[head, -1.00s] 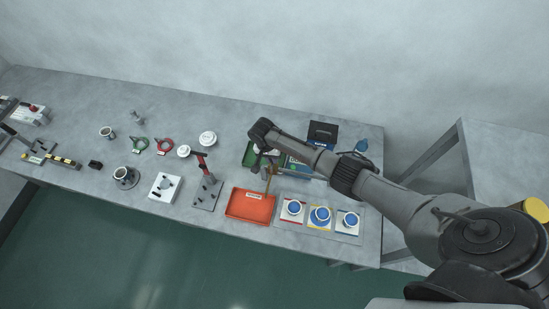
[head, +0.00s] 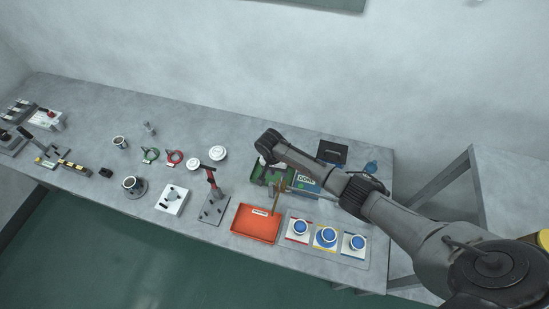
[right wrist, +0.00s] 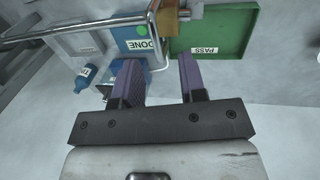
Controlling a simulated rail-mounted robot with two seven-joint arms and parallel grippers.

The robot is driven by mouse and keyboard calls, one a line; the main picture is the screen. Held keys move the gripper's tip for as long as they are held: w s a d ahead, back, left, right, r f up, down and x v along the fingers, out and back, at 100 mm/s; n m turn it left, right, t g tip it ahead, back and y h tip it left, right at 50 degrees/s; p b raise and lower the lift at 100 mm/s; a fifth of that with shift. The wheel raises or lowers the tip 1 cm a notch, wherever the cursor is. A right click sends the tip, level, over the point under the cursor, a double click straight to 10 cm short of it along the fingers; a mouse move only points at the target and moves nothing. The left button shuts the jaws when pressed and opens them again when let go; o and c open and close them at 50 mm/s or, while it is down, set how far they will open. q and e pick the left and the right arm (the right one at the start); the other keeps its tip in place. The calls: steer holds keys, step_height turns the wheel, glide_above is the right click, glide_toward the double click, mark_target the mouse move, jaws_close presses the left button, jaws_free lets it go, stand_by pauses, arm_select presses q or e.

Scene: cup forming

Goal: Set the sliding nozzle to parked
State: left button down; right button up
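I cannot single out the sliding nozzle with certainty. In the right wrist view a brass-coloured block (right wrist: 172,18) sits at a bent metal rod (right wrist: 85,28), above the fingers in the picture. A brown upright piece (head: 283,186) by the red tray may be part of the same fixture in the head view. My right gripper (right wrist: 158,68) is open, with two purple fingers apart and nothing between them. The rod and block lie beyond its fingertips. In the head view my right wrist (head: 270,143) hangs over the green tray and hides much of that area. My left gripper is not in view.
A green PASS tray (right wrist: 238,28) and a blue DONE container (right wrist: 128,70) lie beyond the fingers. A blue bottle (right wrist: 85,78) stands at left. A red-orange tray (head: 256,224) and several blue-topped buttons (head: 325,235) line the bench front.

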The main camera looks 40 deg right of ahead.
step_height(320, 180, up, 10)
steer(key=w+a, duration=0.1)
steer(key=shift+w+r, duration=0.25)
steer(key=shift+w, duration=0.15)
stand_by(0.4)
